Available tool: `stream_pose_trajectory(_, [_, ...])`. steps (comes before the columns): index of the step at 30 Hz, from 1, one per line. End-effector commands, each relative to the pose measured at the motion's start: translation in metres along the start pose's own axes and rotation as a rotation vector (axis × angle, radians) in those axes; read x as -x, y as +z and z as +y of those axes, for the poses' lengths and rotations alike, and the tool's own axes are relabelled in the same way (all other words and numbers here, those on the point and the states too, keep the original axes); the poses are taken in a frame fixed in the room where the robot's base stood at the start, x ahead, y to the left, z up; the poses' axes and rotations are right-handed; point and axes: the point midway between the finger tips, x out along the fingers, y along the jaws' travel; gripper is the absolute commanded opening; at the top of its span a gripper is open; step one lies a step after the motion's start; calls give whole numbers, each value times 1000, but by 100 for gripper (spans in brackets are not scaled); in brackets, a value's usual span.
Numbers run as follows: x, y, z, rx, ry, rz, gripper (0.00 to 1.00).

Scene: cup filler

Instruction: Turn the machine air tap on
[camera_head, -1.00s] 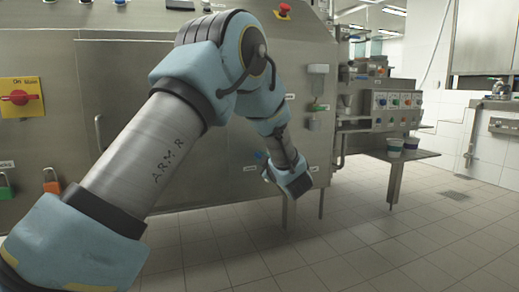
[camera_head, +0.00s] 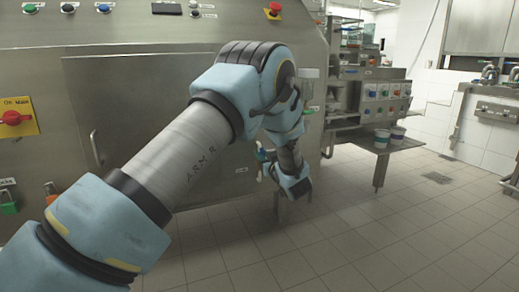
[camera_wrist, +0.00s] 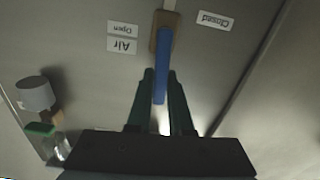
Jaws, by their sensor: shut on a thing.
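The air tap has a long blue lever (camera_wrist: 163,62) on a brown mount (camera_wrist: 166,24) on a grey metal panel, seen in the wrist view. An "Air" label (camera_wrist: 122,46) and an "Open" label (camera_wrist: 123,28) are left of the mount, and a "Closed" label (camera_wrist: 216,21) is right of it; all read upside down. The lever points down the picture towards my gripper. My gripper (camera_wrist: 161,78) is shut on the lever, with a dark green finger on each side. In the head view my arm's end is low at the machine's right part, and the fingers are largely hidden.
A grey cylindrical knob (camera_wrist: 35,93) and a green-topped part (camera_wrist: 40,130) are left of my gripper in the wrist view. In the head view, a shelf (camera_head: 405,144) with cups (camera_head: 382,138) stands to the right. Open tiled floor (camera_head: 400,220) lies in front.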

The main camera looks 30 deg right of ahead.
Motion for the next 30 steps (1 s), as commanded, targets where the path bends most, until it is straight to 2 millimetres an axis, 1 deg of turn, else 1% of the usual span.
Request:
stream_pose_trajectory(9, [1,1,6,-100,2,-3,0])
stream_pose_trajectory(24, [1,2,6,-115,3,-3,0])
stream_pose_trajectory(25, [1,2,6,-115,3,-3,22])
stream_pose_trajectory(30, [1,2,6,-113,2,-2,41])
